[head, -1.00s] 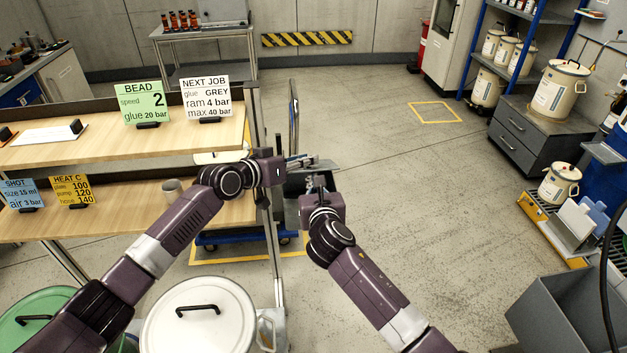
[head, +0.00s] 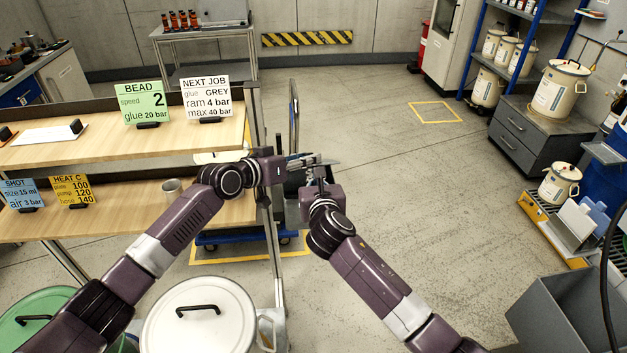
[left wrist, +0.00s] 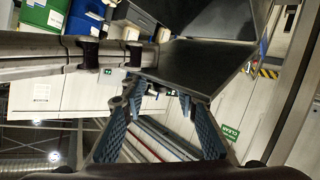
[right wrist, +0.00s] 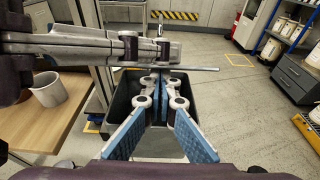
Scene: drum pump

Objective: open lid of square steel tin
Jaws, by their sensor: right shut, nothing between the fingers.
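I cannot make out a square steel tin or its lid for certain in any view. My left gripper (head: 312,160) reaches in from the left beyond the shelf end; in the left wrist view (left wrist: 158,95) its blue-padded fingers stand apart with no object clearly between them. My right gripper (head: 320,182) is just below and close to it in the head view. In the right wrist view (right wrist: 160,84) its fingers meet at the tips and hold nothing. Whether the two grippers touch is unclear.
A dark open bin (right wrist: 125,95) lies beyond my right fingers. A grey cup (head: 172,185) stands on the lower wooden shelf, also seen in the right wrist view (right wrist: 48,90). A white-lidded drum (head: 200,320) stands in front. The floor to the right is largely clear.

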